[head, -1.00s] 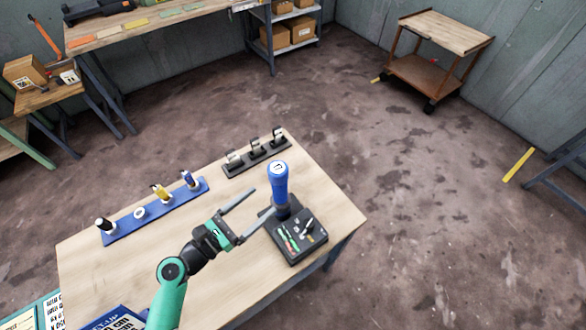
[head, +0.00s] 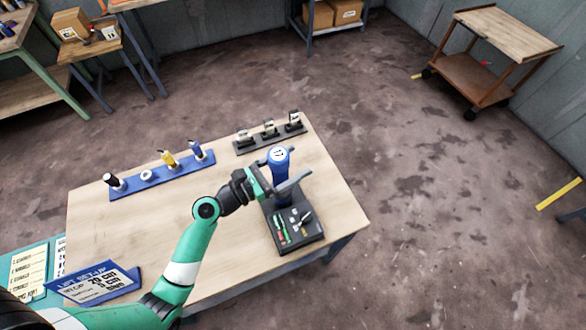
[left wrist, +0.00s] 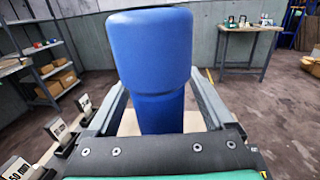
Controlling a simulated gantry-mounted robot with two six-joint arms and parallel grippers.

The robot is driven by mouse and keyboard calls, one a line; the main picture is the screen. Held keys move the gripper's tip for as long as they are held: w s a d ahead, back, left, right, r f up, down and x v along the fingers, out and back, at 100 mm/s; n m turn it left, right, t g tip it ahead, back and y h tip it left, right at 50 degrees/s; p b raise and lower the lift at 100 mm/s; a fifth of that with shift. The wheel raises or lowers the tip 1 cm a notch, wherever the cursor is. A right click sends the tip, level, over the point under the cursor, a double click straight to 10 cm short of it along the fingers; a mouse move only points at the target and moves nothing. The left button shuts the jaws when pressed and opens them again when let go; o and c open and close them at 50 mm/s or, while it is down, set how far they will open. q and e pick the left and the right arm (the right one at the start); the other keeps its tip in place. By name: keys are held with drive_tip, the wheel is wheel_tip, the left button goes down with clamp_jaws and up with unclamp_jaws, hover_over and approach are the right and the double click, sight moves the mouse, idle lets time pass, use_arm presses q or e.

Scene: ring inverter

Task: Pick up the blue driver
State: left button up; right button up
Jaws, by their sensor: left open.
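The blue driver (head: 279,161) stands upright in a black stand (head: 296,226) at the right part of the wooden table. In the left wrist view the driver (left wrist: 153,60) fills the middle, between the two fingers. My left gripper (head: 285,173) is open, with one finger on each side of the driver's blue body. In the left wrist view the left gripper (left wrist: 160,108) shows a finger at each side of it; I cannot tell whether either finger touches it. The driver's lower end is hidden by the gripper and stand. My right gripper is not in view.
The black stand also holds small green, red and silver pieces. A blue rack (head: 160,174) with several bottles and rolls lies to the left. A dark rack (head: 270,138) with black-and-silver pieces lies behind the driver. A blue sign (head: 97,283) stands at the front left. The table's middle is clear.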

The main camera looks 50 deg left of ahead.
use_arm(q)
drive_tip(key=shift+s+f, duration=0.1)
drive_tip(key=shift+s, duration=0.25)
drive_tip(key=shift+c, duration=0.4)
clamp_jaws()
